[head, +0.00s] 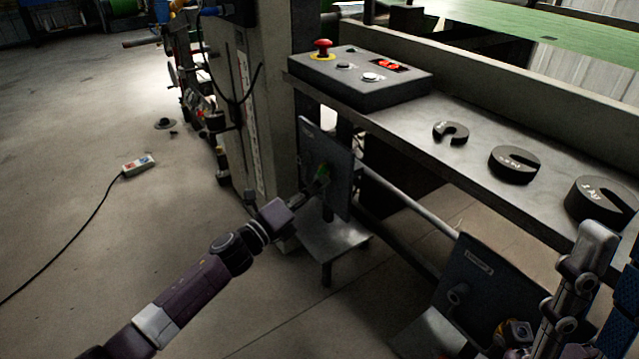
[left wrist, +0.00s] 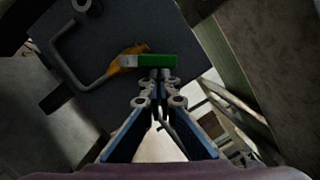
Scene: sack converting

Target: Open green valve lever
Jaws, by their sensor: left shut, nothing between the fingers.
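The green valve lever (head: 322,172) is on a dark panel (head: 338,190) below the workbench. In the left wrist view the green lever (left wrist: 155,61) lies across the panel, with a pale end and an orange-yellow fitting (left wrist: 122,68) beside it. A bent grey pipe (left wrist: 75,65) runs to that fitting. My left gripper (left wrist: 158,76) is shut and empty, its fingertips right at the lever's lower edge; I cannot tell whether they touch. It also shows in the head view (head: 308,195). Part of my right arm is at the lower right; whether its gripper is open is unclear.
A control box (head: 360,78) with a red emergency button (head: 322,48) sits on the bench (head: 470,150). Slotted black weights (head: 515,164) lie along it. A second dark panel (head: 485,285) hangs lower right. A cabled box (head: 139,165) lies on the open floor at left.

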